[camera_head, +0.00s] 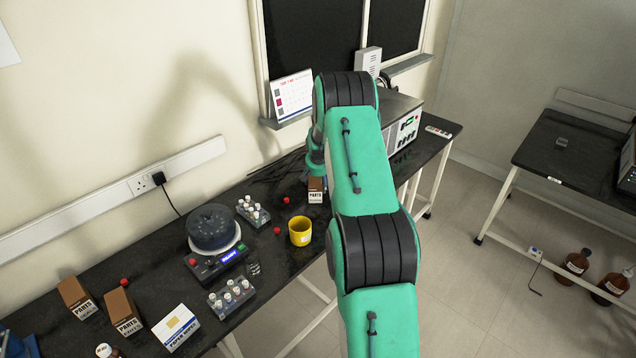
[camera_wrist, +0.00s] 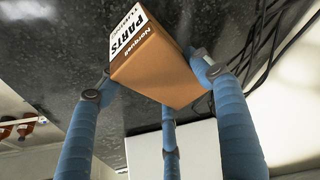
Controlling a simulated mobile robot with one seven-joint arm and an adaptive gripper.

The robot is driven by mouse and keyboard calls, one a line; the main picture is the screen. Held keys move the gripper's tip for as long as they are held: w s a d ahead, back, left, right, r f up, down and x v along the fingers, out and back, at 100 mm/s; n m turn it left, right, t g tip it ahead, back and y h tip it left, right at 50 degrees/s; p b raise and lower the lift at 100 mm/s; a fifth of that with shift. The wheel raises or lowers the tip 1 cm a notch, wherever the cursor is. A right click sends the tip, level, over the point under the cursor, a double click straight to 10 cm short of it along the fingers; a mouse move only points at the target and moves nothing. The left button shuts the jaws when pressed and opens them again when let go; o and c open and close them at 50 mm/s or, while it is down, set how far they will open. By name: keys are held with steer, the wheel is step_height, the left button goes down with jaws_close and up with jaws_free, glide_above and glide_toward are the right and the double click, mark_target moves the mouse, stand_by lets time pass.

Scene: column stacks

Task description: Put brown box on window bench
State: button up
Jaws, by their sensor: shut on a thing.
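A brown box with a white "PARTS" label (camera_head: 316,190) is at the far part of the long black bench (camera_head: 275,262), below the dark window panes. In the wrist view the same box (camera_wrist: 160,70) sits between the blue fingers of my gripper (camera_wrist: 150,78), which is shut on it. The box looks tilted in that view, close over the dark bench top; I cannot tell whether it touches. In the head view my green arm hides most of the gripper. Two similar brown boxes (camera_head: 75,297) (camera_head: 123,312) stand at the bench's near left.
A yellow cup (camera_head: 300,231), a vial rack (camera_head: 253,211) and small red balls (camera_head: 286,200) are near the held box. A grey instrument (camera_head: 403,125) and dark cables (camera_head: 275,170) lie beyond it. A round-topped device (camera_head: 212,232) stands further left. Another black bench (camera_head: 560,150) is at right.

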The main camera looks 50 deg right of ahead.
steer(key=o, duration=1.3)
steer(key=shift+f, duration=0.15)
steer(key=shift+s+a+r, duration=0.1)
steer(key=shift+r, duration=0.5)
steer(key=p+v, duration=0.1)
steer(key=v, duration=1)
steer(key=shift+p, duration=0.3)
